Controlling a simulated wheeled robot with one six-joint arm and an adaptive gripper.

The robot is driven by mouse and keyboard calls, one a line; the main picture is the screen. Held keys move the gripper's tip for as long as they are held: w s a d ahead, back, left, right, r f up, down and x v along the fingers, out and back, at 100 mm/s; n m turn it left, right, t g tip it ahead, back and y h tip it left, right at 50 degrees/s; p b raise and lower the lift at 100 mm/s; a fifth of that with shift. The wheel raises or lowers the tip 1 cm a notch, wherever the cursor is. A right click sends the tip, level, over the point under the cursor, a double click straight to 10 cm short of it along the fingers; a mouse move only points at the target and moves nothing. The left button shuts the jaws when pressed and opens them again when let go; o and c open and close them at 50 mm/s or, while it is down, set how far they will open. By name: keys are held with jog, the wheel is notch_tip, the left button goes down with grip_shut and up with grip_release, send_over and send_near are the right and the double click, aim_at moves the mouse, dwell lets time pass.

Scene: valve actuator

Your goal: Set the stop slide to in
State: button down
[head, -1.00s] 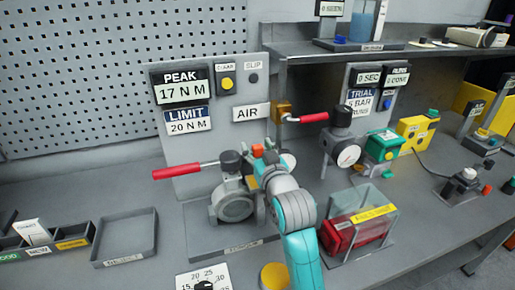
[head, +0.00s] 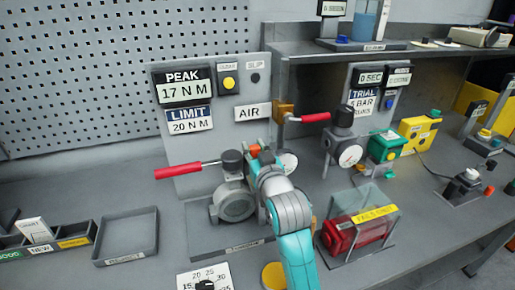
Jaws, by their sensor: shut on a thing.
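The valve actuator (head: 233,203) stands on a grey base plate in front of the upright panel. A red-handled lever (head: 180,170) points left from it, and a dark cap (head: 232,160) is on top. My gripper (head: 264,157) is at the actuator's upper right side, mostly hidden by my own wrist. It is shut on a small orange-red piece (head: 254,150), which I take to be the stop slide. Most of this piece is hidden, so I cannot read its position. A round gauge (head: 288,161) is just right of the gripper.
The panel shows PEAK 17 N M (head: 184,92) and LIMIT 20 N M. A second red-handled lever (head: 312,118) is above right. A clear-lidded red bin (head: 345,238) stands right of my arm. An empty tray (head: 126,258) is at left. Bare bench lies between tray and actuator.

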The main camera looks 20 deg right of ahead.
jog(key=c, duration=0.8)
grip_release()
jog(key=shift+c, duration=0.2)
